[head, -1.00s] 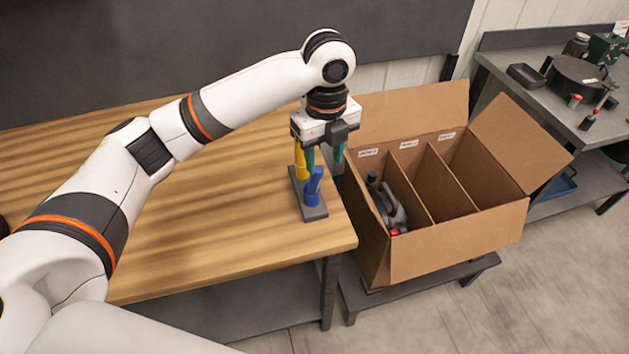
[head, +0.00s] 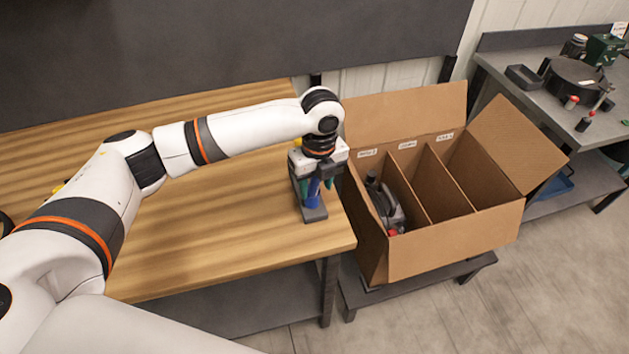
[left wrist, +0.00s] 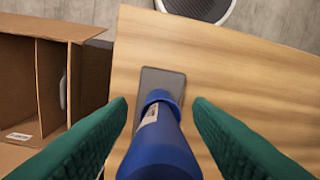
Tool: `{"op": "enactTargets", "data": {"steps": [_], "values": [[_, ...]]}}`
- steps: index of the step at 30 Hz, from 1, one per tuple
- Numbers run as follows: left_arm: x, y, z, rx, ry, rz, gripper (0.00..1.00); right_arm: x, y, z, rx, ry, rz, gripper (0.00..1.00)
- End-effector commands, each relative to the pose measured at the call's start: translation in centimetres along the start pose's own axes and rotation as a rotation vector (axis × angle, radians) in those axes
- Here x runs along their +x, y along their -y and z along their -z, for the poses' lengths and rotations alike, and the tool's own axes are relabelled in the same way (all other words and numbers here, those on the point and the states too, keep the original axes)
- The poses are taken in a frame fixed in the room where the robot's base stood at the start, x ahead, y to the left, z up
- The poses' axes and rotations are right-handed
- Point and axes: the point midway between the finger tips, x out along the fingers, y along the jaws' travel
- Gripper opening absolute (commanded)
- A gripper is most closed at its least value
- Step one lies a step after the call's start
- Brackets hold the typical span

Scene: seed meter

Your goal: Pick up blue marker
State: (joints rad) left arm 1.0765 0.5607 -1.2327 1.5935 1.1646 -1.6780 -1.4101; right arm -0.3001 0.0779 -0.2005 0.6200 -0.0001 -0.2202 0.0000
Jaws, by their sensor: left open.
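The blue marker (head: 313,194) stands upright on a dark grey base (head: 315,215) near the right end of the wooden table. In the left wrist view the blue marker (left wrist: 158,150) rises close to the camera, with a pale label on its side. My left gripper (head: 316,184) points down over it, open. Its green fingers stand on either side of the marker, with visible gaps in the left wrist view (left wrist: 160,104). The gripper hides the marker's upper part in the head view. My right gripper is not in view.
An open cardboard box (head: 450,240) with three compartments stands right of the table (head: 230,225). A dark bottle (head: 386,205) is in its left compartment. A grey workbench (head: 540,105) with several items is at far right. The table's middle is clear.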

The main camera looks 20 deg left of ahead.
Motion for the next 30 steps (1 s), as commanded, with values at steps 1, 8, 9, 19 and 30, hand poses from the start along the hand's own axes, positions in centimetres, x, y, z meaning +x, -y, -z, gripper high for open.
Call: {"op": "enactTargets", "data": {"steps": [1, 8, 9, 19, 30], "values": [[0.5, 0.1, 0.0, 0.000, 0.001, 0.003, 0.47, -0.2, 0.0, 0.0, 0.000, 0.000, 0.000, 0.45], [1.1, 0.0, 0.0, 0.001, 0.000, 0.000, 0.47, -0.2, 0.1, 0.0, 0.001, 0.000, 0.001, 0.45], [1.1, 0.0, 0.0, 0.001, 0.000, 0.000, 0.47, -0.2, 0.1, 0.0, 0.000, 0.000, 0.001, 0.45], [1.1, 0.0, 0.0, 0.001, 0.000, 0.000, 0.00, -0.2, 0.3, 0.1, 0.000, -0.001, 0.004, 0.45], [-0.1, 0.0, 0.0, 0.001, -0.003, -0.004, 0.00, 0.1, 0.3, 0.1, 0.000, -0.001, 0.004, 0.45]]}}
